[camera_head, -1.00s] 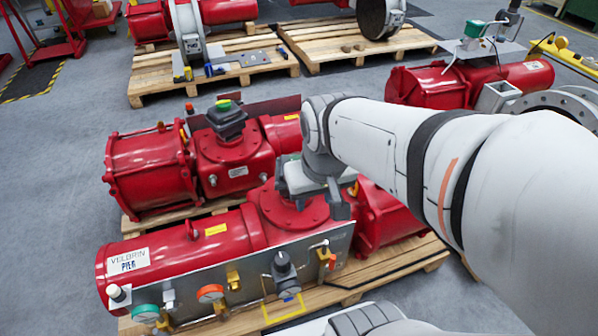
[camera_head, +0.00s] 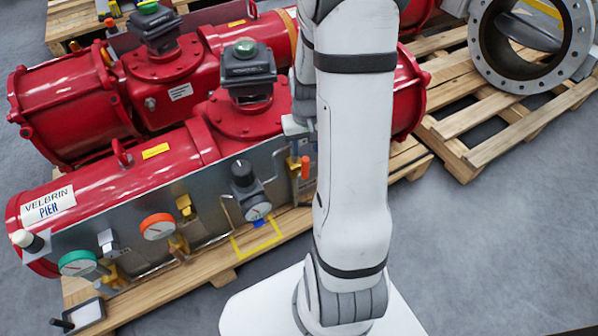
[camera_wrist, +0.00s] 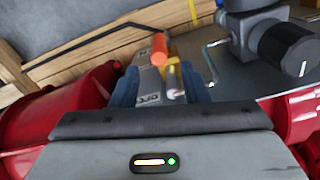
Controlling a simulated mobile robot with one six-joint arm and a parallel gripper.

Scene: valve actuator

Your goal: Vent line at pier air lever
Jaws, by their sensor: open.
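The red actuator (camera_head: 165,165) labelled "VELBRIN PIER" (camera_head: 48,204) lies on a pallet with a metal panel along its front. At the panel's right end is a small valve with an orange lever handle (camera_head: 305,168). In the wrist view, the orange handle (camera_wrist: 159,48) points toward the camera, beside a yellow stem (camera_wrist: 174,78) and a plate with lettering that seems to read "OFF" (camera_wrist: 150,99). My gripper (camera_wrist: 160,72) is open, its blue-grey fingers either side of the valve. I cannot tell whether they touch it. The head view mostly hides the gripper behind my arm.
A black knob regulator (camera_wrist: 285,48) stands close right of the fingers. The panel also carries an orange-rimmed gauge (camera_head: 158,226), a green-rimmed gauge (camera_head: 78,262) and yellow fittings (camera_head: 185,206). A second red actuator (camera_head: 75,105) lies behind. Grey floor is clear at right.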

